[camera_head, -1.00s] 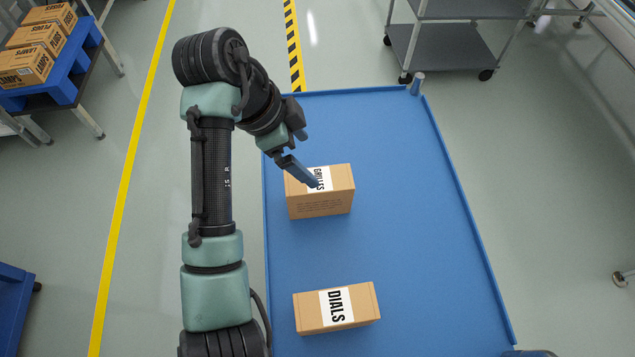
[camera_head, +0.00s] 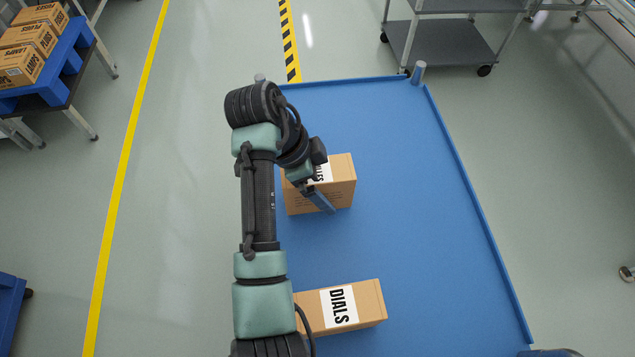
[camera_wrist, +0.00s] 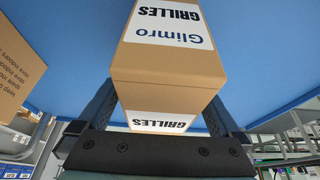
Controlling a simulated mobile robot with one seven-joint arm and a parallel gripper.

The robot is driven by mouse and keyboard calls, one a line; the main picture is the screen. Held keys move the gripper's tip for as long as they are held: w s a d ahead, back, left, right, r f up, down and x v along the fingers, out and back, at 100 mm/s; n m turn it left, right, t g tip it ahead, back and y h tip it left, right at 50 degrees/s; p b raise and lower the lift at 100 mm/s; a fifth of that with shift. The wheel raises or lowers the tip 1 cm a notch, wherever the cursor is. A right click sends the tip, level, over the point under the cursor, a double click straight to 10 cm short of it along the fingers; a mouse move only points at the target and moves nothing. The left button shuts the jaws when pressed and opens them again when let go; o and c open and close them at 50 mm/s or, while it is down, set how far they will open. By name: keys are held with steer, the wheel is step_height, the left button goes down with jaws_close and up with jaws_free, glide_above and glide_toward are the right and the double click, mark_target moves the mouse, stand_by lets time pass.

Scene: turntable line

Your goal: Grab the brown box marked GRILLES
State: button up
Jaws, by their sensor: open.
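The brown box marked GRILLES (camera_head: 341,183) stands on the blue table in the head view, partly hidden by my wrist. In the wrist view the GRILLES box (camera_wrist: 168,68) shows its white label and lies between my two fingers. My gripper (camera_head: 322,200) is at the box in the head view; only one finger shows clearly there. In the wrist view my gripper (camera_wrist: 160,115) is open, with one finger on either side of the box. I cannot tell whether either finger touches it.
A second brown box marked DIALS (camera_head: 358,307) lies nearer on the blue table (camera_head: 420,200), which has a raised rim. A grey cart (camera_head: 450,45) stands beyond it. A blue pallet with several boxes (camera_head: 60,65) is at the far left. The table's right side is clear.

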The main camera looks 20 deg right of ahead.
steer(key=shift+d+f, duration=0.15)
steer(key=shift+f, duration=0.2)
steer(key=shift+f, duration=0.25)
stand_by(0.3)
jaws_close()
stand_by(0.5)
